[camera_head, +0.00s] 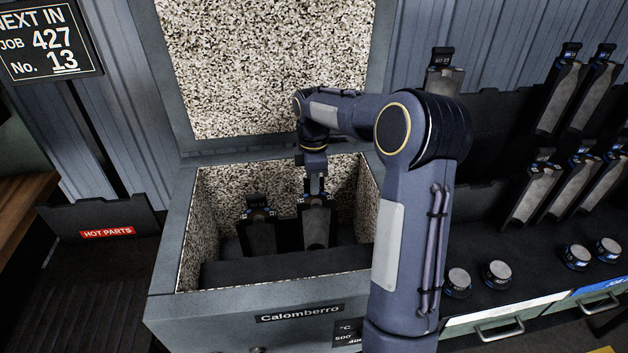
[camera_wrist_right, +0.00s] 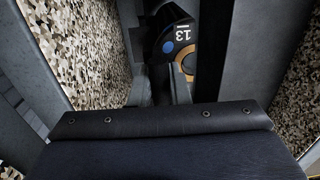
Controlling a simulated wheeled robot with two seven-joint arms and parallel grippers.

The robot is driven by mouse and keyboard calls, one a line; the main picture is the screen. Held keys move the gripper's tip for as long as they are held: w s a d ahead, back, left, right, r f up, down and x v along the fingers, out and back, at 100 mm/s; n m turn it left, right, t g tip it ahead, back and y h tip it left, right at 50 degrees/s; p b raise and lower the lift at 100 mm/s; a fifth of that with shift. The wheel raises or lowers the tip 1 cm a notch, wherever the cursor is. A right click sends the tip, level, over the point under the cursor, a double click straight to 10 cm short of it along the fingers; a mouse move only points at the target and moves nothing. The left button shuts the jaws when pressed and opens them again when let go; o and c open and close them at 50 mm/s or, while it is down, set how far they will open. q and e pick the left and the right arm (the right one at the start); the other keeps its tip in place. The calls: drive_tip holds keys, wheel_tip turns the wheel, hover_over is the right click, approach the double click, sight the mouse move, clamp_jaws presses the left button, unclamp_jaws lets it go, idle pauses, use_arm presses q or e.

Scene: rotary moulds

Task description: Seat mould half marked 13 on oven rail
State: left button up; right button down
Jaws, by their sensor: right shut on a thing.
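My right gripper (camera_head: 316,188) reaches down into the open oven (camera_head: 170,270) and is shut on the top of a mould half (camera_head: 316,225), a grey upright plate with a dark head. The held half is upright inside the oven. A second similar half (camera_head: 260,232) stands just to its left, apart from it. In the right wrist view a dark round cap marked 13 (camera_wrist_right: 180,35) shows past the gripper body; I cannot tell which of the two halves it belongs to. The rail and the lower ends of both halves are hidden behind a dark front ledge (camera_head: 285,265). My left gripper is out of view.
The oven lid (camera_head: 265,60) stands open behind. A dark rack with several mould halves (camera_head: 530,190) and round caps (camera_head: 497,273) is at the right. A sign (camera_head: 45,45) reads job 427, No. 13. A hot parts tray (camera_head: 100,225) is at the left.

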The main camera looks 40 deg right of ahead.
drive_tip(key=shift+w+f+b, duration=0.1)
drive_tip(key=shift+f+b, duration=0.35)
drive_tip(key=shift+f, duration=0.2)
idle(0.9)
idle(1.1)
drive_tip(key=shift+f, duration=0.8)
idle(0.7)
drive_tip(key=c, duration=1.3)
unclamp_jaws()
drive_tip(key=shift+s+f, duration=0.2)
drive_tip(key=r, duration=0.8)
drive_tip(key=shift+w, duration=0.2)
drive_tip(key=shift+r, duration=0.15)
